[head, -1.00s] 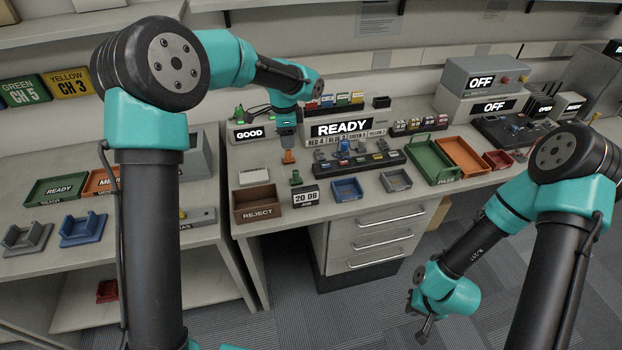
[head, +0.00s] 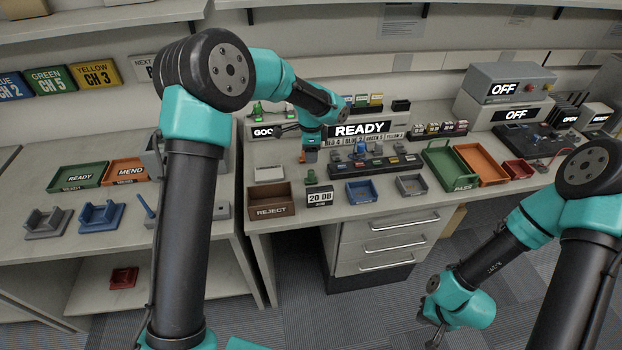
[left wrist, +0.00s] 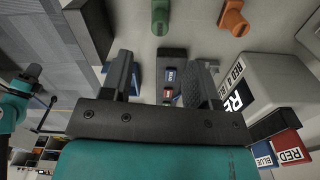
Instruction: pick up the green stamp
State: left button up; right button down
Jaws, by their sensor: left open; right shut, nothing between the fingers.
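The green stamp (head: 310,178) stands on the bench behind the date block, in front of an orange stamp (head: 302,157). In the left wrist view the green stamp (left wrist: 160,17) is at the top edge, cut off, with the orange stamp (left wrist: 233,20) to its right. My left gripper (head: 310,152) is over the bench close to the orange stamp, behind the green one in the head view. Its two fingers (left wrist: 163,82) are apart with nothing held between them. My right gripper (head: 436,325) hangs low over the floor at the right, shut and empty.
A brown REJECT tray (head: 271,210), the date block (head: 320,196) and a blue tray (head: 360,192) line the bench front. A dark rack (head: 375,164) of small items lies to the right. The READY box (head: 360,131) stands behind.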

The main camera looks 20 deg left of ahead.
aim_at(311, 171)
pick_arm(q)
jog(key=shift+f, duration=2.35)
jog(key=shift+f, duration=2.6)
jog(key=c, duration=1)
jog(key=shift+r, duration=0.1)
notch_tip(311, 171, up, 10)
jog(key=shift+f, duration=0.1)
